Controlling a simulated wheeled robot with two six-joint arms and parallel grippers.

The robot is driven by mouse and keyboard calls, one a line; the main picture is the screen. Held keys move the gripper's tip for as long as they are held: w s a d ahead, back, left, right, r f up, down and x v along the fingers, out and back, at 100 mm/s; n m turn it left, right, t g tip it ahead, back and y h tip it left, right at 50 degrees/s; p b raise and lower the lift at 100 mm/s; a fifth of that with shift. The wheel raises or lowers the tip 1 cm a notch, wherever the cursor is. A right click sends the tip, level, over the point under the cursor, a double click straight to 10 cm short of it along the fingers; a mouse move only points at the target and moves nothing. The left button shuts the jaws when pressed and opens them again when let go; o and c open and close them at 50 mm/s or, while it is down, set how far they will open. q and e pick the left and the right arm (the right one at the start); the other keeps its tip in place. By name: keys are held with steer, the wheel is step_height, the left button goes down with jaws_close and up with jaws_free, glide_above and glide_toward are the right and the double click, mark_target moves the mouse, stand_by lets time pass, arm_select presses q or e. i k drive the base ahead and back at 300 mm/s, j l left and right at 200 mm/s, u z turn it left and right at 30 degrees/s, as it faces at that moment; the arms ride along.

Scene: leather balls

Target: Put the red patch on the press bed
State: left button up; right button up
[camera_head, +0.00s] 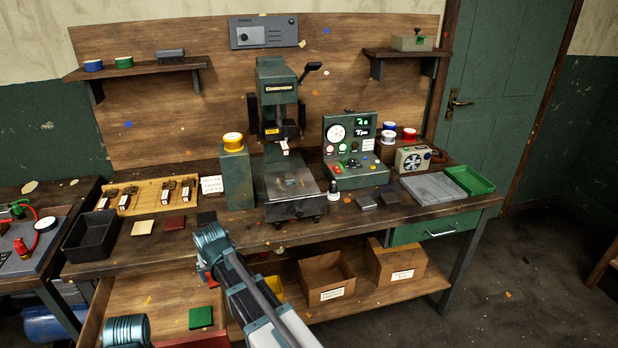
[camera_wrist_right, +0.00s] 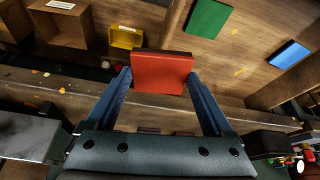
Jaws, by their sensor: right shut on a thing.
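The red patch (camera_wrist_right: 162,70) is a flat red square with a dark edge. My right gripper (camera_wrist_right: 159,78) is shut on it, with a dark blue finger at each side. In the head view my right arm reaches over the bench front, left of the press, and its fingers are hard to make out. The press bed (camera_head: 291,187) is the grey plate under the green press (camera_head: 276,95), well apart from the held patch, with nothing red on it. My left gripper is not in view; only a teal arm joint shows at the lower left.
A green patch (camera_head: 201,317) lies in the open wooden drawer below the bench. Cream (camera_head: 142,228) and dark red (camera_head: 174,223) squares lie along the bench front. A green box (camera_head: 236,178) stands left of the bed, a control panel (camera_head: 354,150) right. A small bottle (camera_head: 334,191) stands close by.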

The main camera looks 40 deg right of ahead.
mark_target(291, 183)
steer(key=k+l, duration=0.1)
steer(key=l, duration=0.35)
steer(key=k+l+u, duration=0.15)
steer(key=l, duration=0.7)
steer(key=k+l+u, duration=0.1)
steer(key=l, duration=0.3)
steer(key=k+l, duration=0.2)
steer(key=l, duration=0.25)
steer(key=u, duration=0.05)
